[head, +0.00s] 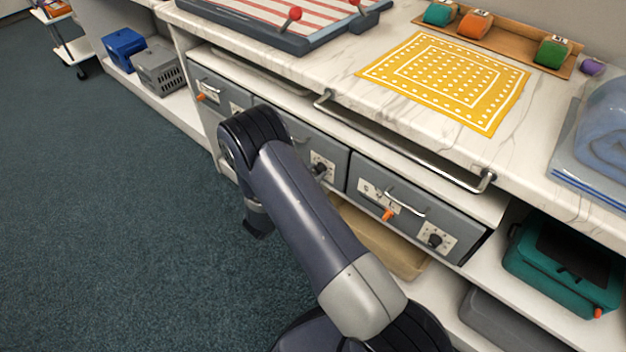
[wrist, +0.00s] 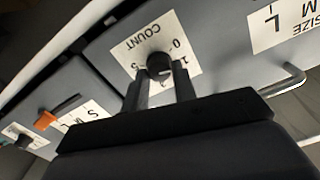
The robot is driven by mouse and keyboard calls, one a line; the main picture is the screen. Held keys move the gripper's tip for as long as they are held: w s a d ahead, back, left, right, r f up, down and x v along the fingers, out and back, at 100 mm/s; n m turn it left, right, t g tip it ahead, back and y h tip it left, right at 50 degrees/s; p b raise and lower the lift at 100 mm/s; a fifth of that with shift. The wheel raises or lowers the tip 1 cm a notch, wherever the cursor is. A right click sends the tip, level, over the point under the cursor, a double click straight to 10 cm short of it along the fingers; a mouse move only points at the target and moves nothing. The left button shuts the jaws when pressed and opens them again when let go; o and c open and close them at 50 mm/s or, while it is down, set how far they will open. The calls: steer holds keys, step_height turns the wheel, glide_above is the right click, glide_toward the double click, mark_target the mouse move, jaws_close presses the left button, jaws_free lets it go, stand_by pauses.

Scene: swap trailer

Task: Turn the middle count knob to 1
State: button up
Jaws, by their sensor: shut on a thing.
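The middle count knob (wrist: 159,65) is black and round, on a white plate (wrist: 128,50) marked COUNT, which appears upside down in the wrist view. My gripper (wrist: 160,80) has its two dark fingers on either side of the knob and is shut on it. I cannot tell which number the knob points to. In the head view the middle count plate (head: 328,161) shows on the middle grey drawer, just right of my arm. My arm hides most of the gripper there.
The right drawer has an orange slider (head: 388,214) and another black count knob (head: 435,241). A metal rail (head: 400,146) runs along the counter edge above the drawers. A teal case (head: 560,268) sits on the lower right shelf. The carpet at left is clear.

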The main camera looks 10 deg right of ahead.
steer(key=shift+m+b, duration=0.55)
steer(key=shift+m, duration=0.35)
steer(key=o, duration=1)
steer(key=p+v, duration=0.1)
steer(key=v, duration=0.9)
steer(key=shift+s+a, duration=0.25)
steer(key=shift+a, duration=0.05)
